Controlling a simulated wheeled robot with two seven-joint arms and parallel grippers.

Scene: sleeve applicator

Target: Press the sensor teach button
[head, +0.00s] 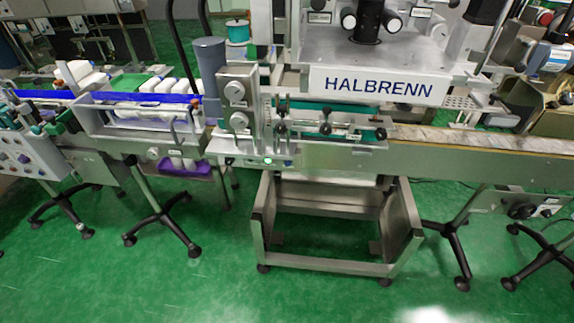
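A small green-lit round spot (268,161) shows on the front face of the conveyor, below the block with two round knobs. I cannot tell whether it is the sensor teach button or an indicator light. Small fittings (290,163) sit just to its right, too small to make out. The metal block with two knobs (237,100) stands above and to the left. Neither of my grippers is in view.
The conveyor (470,142) runs across the picture, with the HALBRENN machine (371,84) behind it. White containers (165,87) stand at left. An open metal stand (335,263) and castored legs (160,215) reach the green floor. Foreground floor is clear.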

